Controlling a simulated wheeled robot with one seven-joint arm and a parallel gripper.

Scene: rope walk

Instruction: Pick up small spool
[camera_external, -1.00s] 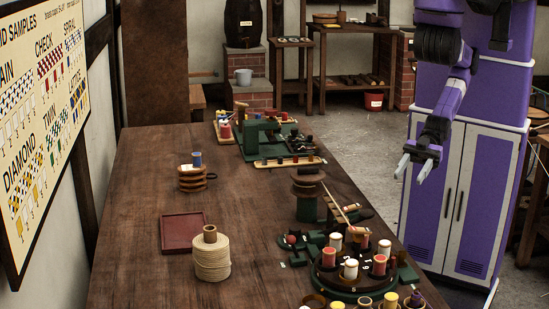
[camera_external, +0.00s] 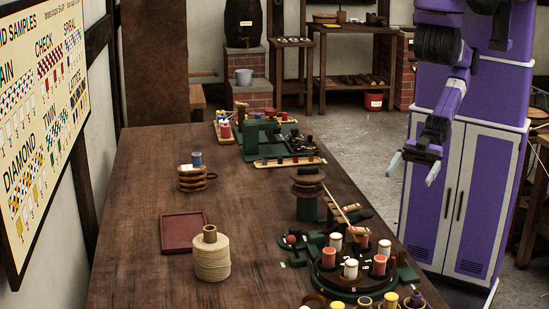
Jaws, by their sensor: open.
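Several small spools show on the long wooden table; which one the task means I cannot tell. A small blue spool (camera_external: 196,159) stands on a stack of brown discs (camera_external: 192,181) at the left middle. White spools (camera_external: 351,269) and red spools (camera_external: 379,265) stand upright on a round dark green stand (camera_external: 340,284) at the front right. A red and white spool (camera_external: 225,131) stands on a tray at the far end. My gripper (camera_external: 413,170) is open and empty, its fingers apart, off the table's right side and clear of every spool.
A large cream rope spool (camera_external: 212,258) and a dark red square tray (camera_external: 183,233) are at the table's left front. Green braiding machinery (camera_external: 258,137) and a brown post with discs (camera_external: 307,184) line the right side. The table's middle is bare.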

